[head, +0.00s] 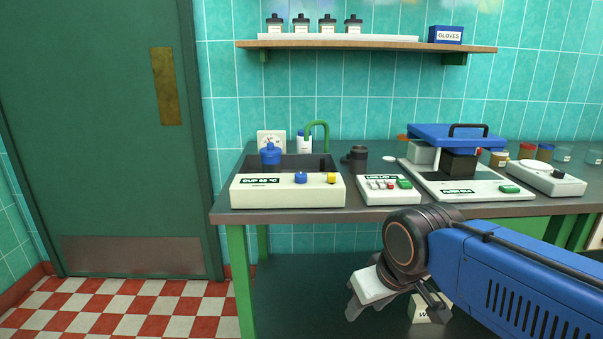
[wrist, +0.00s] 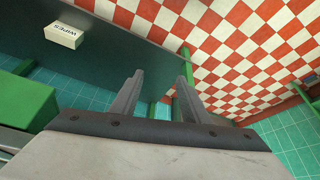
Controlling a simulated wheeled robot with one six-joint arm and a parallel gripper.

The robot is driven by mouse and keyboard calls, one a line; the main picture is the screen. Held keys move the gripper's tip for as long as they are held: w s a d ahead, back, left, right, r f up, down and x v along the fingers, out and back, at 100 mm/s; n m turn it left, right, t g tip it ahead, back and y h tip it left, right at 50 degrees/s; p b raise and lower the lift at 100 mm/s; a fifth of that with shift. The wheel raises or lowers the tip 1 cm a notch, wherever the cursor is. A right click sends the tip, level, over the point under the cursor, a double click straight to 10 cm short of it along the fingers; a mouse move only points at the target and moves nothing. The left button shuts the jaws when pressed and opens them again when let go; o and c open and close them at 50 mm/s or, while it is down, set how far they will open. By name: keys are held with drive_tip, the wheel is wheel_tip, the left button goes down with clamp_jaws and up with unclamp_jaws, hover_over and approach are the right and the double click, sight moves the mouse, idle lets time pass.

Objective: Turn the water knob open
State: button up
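A white control panel (head: 255,193) stands at the front of the sink on the left of the counter in the head view. It has a display, a blue knob (head: 300,178) and a yellow knob (head: 331,178). No label shows which knob is for water. A green curved tap (head: 318,125) rises behind the panel, and a blue-topped item (head: 270,154) sits in the sink area. My gripper (head: 366,309) hangs low in front of the counter, below and right of the knobs. In the wrist view its two fingers (wrist: 160,78) are apart with nothing between them.
A keypad box (head: 388,190), a black cup (head: 357,158) and a scale-like device with a blue lid (head: 455,136) stand right of the panel. A wipes box (wrist: 64,35) lies on the lower shelf. The counter's front edge (head: 300,216) is above my gripper. A shelf (head: 365,46) hangs overhead.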

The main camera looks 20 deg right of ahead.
drive_tip(key=w+a+r+n+g, duration=0.1)
drive_tip(key=w+r+n, duration=0.2)
drive_tip(key=w+r, duration=0.65)
drive_tip(key=w+r+n+g, duration=0.1)
drive_tip(key=w+r+n, duration=0.35)
drive_tip(key=r, duration=0.75)
drive_tip(key=n+g, duration=0.3)
drive_tip(key=n, duration=0.2)
approach(301, 174)
drive_tip(key=f, duration=0.8)
drive_tip(key=shift+s+f, duration=0.2)
drive_tip(key=shift+s, duration=0.1)
drive_tip(key=shift+c, duration=0.3)
drive_tip(key=c, duration=1)
